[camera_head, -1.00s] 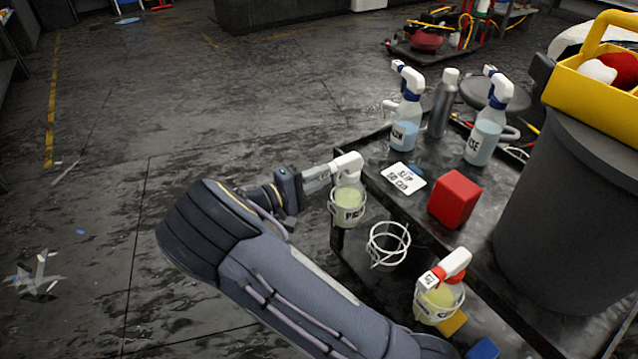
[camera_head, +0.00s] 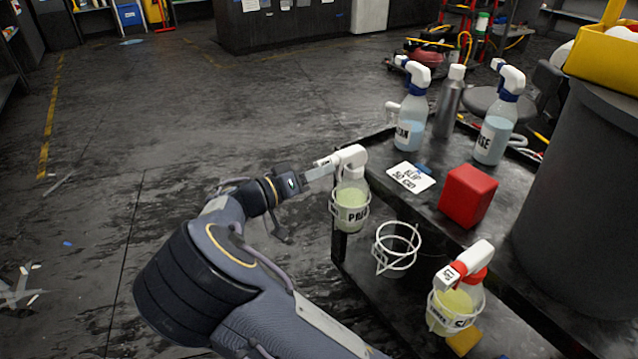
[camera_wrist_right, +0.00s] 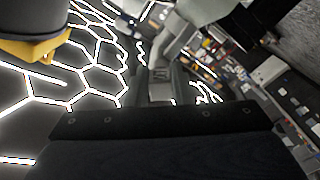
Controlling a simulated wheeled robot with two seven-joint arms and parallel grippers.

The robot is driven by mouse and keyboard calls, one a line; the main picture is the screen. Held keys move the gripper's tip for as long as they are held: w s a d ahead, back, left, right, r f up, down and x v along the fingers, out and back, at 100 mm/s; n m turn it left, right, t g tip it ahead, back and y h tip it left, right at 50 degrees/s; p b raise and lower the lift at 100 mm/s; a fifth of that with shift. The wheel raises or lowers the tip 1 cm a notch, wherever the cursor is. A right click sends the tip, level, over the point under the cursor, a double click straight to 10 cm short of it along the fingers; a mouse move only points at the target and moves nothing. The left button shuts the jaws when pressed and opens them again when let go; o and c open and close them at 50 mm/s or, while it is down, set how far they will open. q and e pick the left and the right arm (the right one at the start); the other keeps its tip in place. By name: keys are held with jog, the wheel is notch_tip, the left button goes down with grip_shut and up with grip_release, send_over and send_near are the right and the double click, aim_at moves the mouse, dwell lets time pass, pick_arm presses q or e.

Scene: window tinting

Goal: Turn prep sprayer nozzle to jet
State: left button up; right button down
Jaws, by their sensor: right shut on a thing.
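The prep sprayer (camera_head: 351,196) has a white head and pale yellow-green liquid. It stands upright in a white wire ring holder on the cart's near-left corner. Its label is partly hidden by the ring. My right gripper (camera_head: 322,169) reaches it from the left and is shut on the nozzle at the front of the white head. The fingers cover the nozzle, so its setting cannot be read. In the right wrist view the two fingers (camera_wrist_right: 158,85) show close together, with a pale grey part (camera_wrist_right: 178,45) beyond them. My left gripper is not in view.
An empty wire ring (camera_head: 397,247) and a red-collared sprayer (camera_head: 456,305) hang along the cart's near side. Two blue-liquid sprayers, a metal bottle (camera_head: 449,103), a white card (camera_head: 411,177) and a red block (camera_head: 467,195) are on the cart (camera_head: 440,215). A dark bin (camera_head: 575,190) stands right.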

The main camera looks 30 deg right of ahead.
jog(key=m+b, duration=0.2)
jog(key=b, duration=0.1)
jog(key=m+b, duration=0.6)
jog(key=shift+w+f, duration=0.2)
jog(key=shift+w, duration=0.15)
jog(key=c, duration=1.2)
grip_release()
jog(key=shift+c, duration=0.2)
jog(key=shift+a+r, duration=0.1)
